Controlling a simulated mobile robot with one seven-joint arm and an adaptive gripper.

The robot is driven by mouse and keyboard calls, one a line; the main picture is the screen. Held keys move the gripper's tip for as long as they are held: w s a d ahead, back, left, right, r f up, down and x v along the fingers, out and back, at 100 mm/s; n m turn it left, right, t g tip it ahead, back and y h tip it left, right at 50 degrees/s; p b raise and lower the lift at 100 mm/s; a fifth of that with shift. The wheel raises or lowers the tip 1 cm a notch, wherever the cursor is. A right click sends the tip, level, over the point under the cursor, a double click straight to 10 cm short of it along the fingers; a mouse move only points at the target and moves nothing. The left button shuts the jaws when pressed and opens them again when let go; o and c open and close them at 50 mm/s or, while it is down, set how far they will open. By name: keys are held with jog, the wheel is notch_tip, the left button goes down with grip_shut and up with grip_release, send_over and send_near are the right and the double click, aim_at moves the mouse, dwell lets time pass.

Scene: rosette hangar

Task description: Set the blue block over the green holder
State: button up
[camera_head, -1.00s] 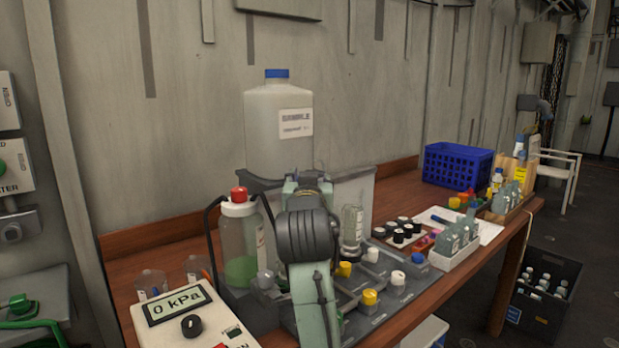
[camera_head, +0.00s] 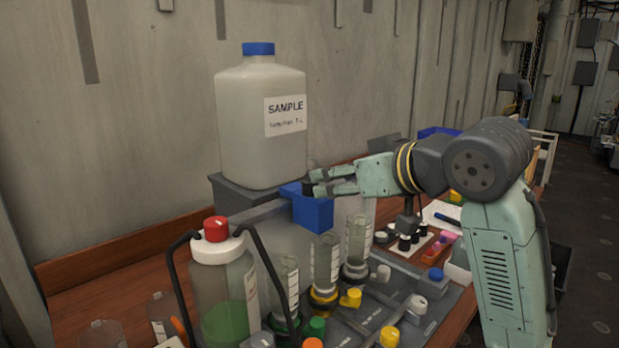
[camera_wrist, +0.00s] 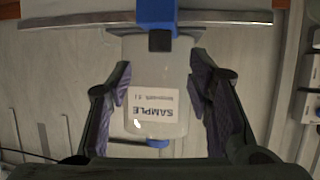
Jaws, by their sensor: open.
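In the wrist view, the blue block (camera_wrist: 160,28) is at the top centre, above the space between the fingers. My gripper (camera_head: 316,182) is open and empty, pointing left just above the block in the head view; contact cannot be told. Its spread fingers (camera_wrist: 159,85) show on both sides of the jug in the wrist view.
The sample jug (camera_head: 260,125) stands close behind the block. A red-capped bottle with green liquid (camera_head: 225,305) and black tubes stands at front left. Several clear cylinders (camera_head: 326,262) stand below the block. Small capped fittings crowd the grey panel (camera_head: 440,315).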

aim_at(309, 180)
jog(key=p+x, duration=0.2)
jog(key=x, duration=0.7)
jog(key=shift+w+a, duration=0.15)
grip_shut()
dwell(0.3)
